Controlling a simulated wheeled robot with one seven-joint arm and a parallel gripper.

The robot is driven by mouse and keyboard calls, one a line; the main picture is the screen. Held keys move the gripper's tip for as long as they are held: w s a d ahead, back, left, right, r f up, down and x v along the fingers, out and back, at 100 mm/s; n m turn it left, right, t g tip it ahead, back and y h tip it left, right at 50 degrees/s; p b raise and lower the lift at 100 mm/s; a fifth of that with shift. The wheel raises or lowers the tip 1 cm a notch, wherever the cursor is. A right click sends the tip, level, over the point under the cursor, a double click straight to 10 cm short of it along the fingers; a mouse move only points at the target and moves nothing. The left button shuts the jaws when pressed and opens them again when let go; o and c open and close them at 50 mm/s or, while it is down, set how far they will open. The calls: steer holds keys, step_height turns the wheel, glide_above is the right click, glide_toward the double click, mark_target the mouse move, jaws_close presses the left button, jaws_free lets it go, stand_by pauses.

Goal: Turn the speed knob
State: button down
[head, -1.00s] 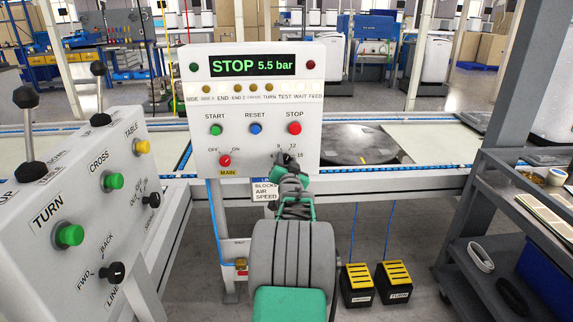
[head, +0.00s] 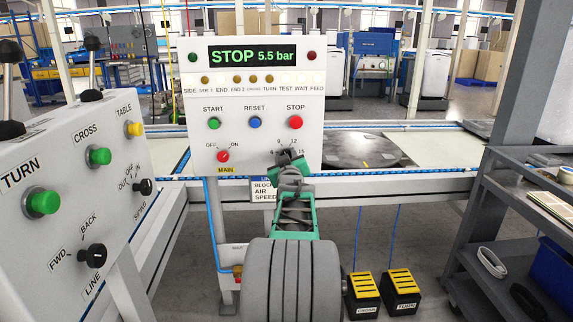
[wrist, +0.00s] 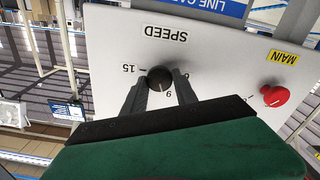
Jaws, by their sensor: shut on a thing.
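The speed knob (wrist: 160,76) is a round black knob with a light pointer line, in the wrist view below the upside-down word SPEED. The number 15 is on its left and a 9 just under it. My gripper (wrist: 163,88) has one dark finger on each side of the knob and is shut on it. In the head view my gripper (head: 288,160) is at the lower right of the control panel (head: 205,110). It hides the knob there, with scale numbers showing around it. The display (head: 254,57) reads STOP 5.5 bar.
A red MAIN knob (head: 223,156) sits left of my gripper, with the red STOP button (head: 295,122) just above. A second console (head: 75,195) with levers and green buttons stands at the left. A dark shelf cart (head: 500,215) is at the right. Yellow-topped pedals (head: 400,282) are on the floor.

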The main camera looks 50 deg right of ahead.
steer(key=shift+f+n+b, duration=0.1)
steer(key=shift+n+b, duration=0.25)
steer(key=shift+n, duration=0.35)
steer(key=c, duration=1)
jaws_free()
steer(key=p+v, duration=0.1)
steer(key=v, duration=0.7)
